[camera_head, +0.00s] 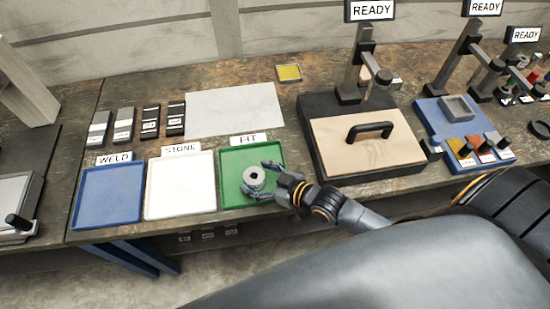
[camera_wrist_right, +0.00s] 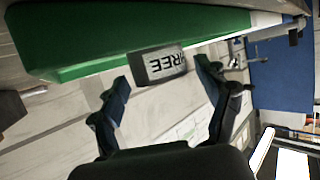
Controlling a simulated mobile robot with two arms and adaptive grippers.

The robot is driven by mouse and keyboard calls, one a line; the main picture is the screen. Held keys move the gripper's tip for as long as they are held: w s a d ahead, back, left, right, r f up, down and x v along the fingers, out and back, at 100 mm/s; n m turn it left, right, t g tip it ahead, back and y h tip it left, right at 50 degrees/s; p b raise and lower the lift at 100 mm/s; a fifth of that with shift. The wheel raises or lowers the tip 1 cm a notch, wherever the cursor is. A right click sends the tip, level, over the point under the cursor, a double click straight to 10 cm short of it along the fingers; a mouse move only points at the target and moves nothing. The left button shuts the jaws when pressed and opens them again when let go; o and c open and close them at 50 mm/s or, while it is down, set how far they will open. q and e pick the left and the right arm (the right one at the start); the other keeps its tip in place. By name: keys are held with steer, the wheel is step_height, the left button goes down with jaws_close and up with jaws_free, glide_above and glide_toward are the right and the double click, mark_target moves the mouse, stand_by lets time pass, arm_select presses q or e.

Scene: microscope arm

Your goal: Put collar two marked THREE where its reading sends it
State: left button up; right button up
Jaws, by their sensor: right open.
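The collar, a short grey ring with a dark centre hole (camera_head: 254,176), sits in the green tray labelled FIT (camera_head: 232,160) in the head view. In the right wrist view the collar (camera_wrist_right: 166,66) shows a light label, upside down, with the letters REE readable and the start partly cut off. It rests against the green tray surface (camera_wrist_right: 120,45). My right gripper (camera_head: 262,180) is open, with a finger on either side of the collar; in the wrist view its fingers (camera_wrist_right: 163,80) appear clear of it. My left gripper is not in view.
A blue tray labelled WELD (camera_head: 108,196) and a white tray labelled STONE (camera_head: 180,185) stand left of the green one. Behind are several small blocks (camera_head: 123,125) and a blank sheet (camera_head: 235,108). A black-based machine marked READY (camera_head: 312,110) stands close on the right.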

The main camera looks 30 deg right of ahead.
steer(key=v, duration=1)
steer(key=shift+s+d+r+b, duration=0.1)
steer(key=shift+s+b, duration=0.1)
steer(key=shift+b, duration=0.2)
steer(key=shift+s+a+f+g+h, duration=0.1)
steer(key=shift+a+f+g+h, duration=0.15)
steer(key=shift+f+g+h, duration=0.15)
steer(key=s+d+m+g+h, duration=0.2)
steer(key=s+m+g+h, duration=0.25)
steer(key=s+g, duration=0.35)
step_height(320, 180, down, 26)
steer(key=s, duration=0.2)
steer(key=s+d+f+n+g+h, duration=0.1)
steer(key=s+d+f+g, duration=0.1)
steer(key=s+f, duration=1.5)
steer(key=shift+s+d+f+b, duration=0.3)
steer(key=shift+d+f+b, duration=0.15)
steer(key=shift+f, duration=0.25)
